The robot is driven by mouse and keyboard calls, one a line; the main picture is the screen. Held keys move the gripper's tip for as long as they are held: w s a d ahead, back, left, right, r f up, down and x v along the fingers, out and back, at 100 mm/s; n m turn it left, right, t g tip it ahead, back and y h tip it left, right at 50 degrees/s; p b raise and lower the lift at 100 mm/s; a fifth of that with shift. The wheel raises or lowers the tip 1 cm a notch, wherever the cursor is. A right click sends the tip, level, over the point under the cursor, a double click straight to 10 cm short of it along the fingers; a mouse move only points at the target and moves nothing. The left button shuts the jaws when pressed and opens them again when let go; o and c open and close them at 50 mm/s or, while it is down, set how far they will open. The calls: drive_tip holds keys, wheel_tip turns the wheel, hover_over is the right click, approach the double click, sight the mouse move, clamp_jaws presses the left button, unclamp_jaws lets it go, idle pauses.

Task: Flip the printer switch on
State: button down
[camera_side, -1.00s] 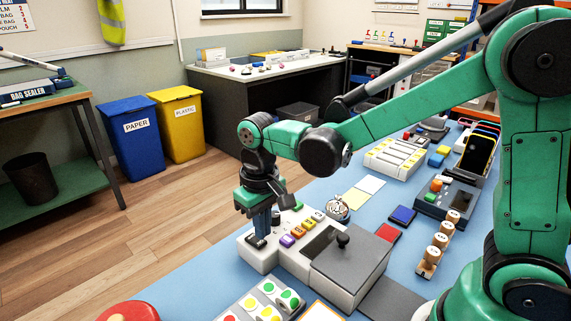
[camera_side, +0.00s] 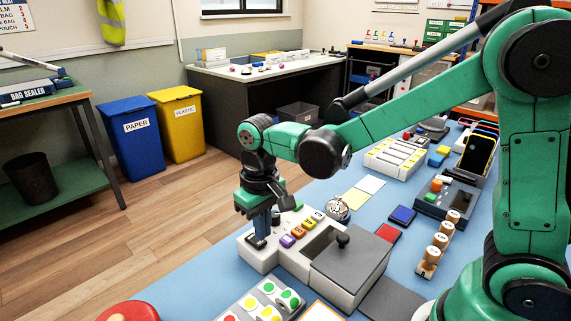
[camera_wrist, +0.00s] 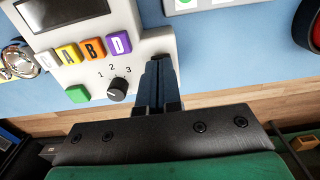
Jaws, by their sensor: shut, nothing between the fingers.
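The printer (camera_side: 295,263) is a white box with a dark screen, coloured letter buttons and a grey block with a black knob on top. In the wrist view the printer (camera_wrist: 100,25) shows letter keys, a green button (camera_wrist: 78,93) and a black dial (camera_wrist: 118,89) marked 1, 2, 3. My gripper (camera_side: 258,241) points down over the printer's left end. In the wrist view my gripper (camera_wrist: 158,60) is shut and empty, its fingertips over the white end beside the dial. I cannot make out the switch; the fingers may cover it. Contact is unclear.
A panel of round coloured buttons (camera_side: 264,303) lies in front of the printer, and a red round object (camera_side: 130,312) at the bottom left. Blue and red pads (camera_side: 403,214) lie to the right. The blue mat (camera_side: 205,300) is bare left of the printer.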

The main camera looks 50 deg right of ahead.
drive_tip(key=shift+f, duration=1.15)
idle(0.4)
wheel_tip(320, 180, up, 7)
idle(0.7)
drive_tip(key=s+d+r+t, duration=0.1)
drive_tip(key=s+d+t, duration=0.5)
drive_tip(key=t, duration=0.1)
drive_tip(key=shift+r, duration=0.25)
